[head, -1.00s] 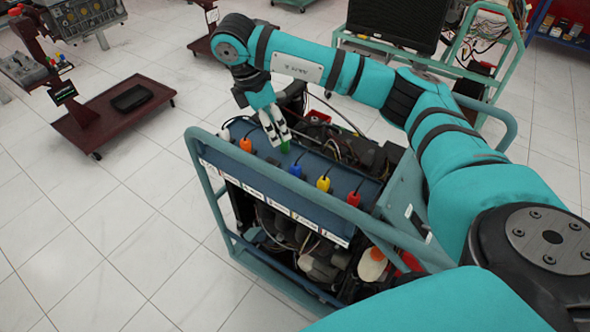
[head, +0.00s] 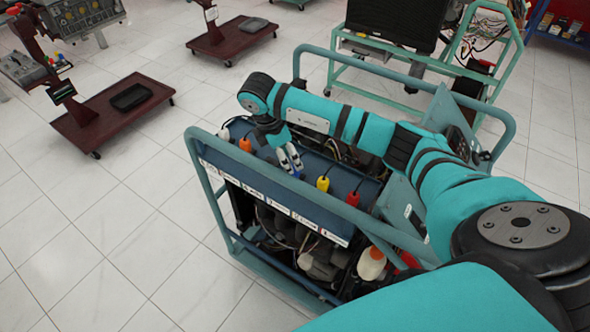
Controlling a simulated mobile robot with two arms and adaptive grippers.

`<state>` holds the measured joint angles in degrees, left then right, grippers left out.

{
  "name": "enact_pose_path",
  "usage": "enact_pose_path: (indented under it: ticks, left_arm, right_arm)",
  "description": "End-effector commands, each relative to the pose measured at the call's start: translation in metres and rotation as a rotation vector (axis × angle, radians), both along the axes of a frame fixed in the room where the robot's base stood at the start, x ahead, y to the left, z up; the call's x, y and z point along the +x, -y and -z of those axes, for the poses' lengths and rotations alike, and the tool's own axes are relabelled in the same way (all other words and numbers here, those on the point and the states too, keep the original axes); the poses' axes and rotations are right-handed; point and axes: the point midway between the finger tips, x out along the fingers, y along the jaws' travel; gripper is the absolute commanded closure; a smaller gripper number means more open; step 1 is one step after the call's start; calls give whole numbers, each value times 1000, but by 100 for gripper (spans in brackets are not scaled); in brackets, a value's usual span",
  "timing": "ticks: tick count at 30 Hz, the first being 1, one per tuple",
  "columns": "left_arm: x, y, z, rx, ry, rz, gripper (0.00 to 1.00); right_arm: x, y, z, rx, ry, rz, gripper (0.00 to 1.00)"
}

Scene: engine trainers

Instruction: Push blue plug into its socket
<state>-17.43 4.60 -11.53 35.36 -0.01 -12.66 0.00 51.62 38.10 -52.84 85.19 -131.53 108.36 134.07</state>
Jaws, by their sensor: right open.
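My left gripper is not in view.
On the same panel (head: 265,187) are a white plug (head: 224,134), an orange plug (head: 245,145), a yellow plug (head: 323,184) and a red plug (head: 353,198). A teal tube frame (head: 205,185) surrounds the trainer.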

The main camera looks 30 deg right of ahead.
Motion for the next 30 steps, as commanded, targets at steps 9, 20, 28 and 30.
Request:
enact_pose_path:
  ticks: [9, 20, 28, 30]
  left_arm:
    - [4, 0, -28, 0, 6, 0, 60]
    - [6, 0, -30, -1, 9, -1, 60]
    - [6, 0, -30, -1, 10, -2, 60]
    - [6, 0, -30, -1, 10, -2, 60]
  right_arm:
    - [-12, 13, 31, 0, -5, 2, 44]
    - [-11, 17, 49, 0, 1, -1, 44]
    - [-11, 17, 48, 0, 0, 0, 60]
    - [-11, 17, 48, 0, 0, 0, 69]
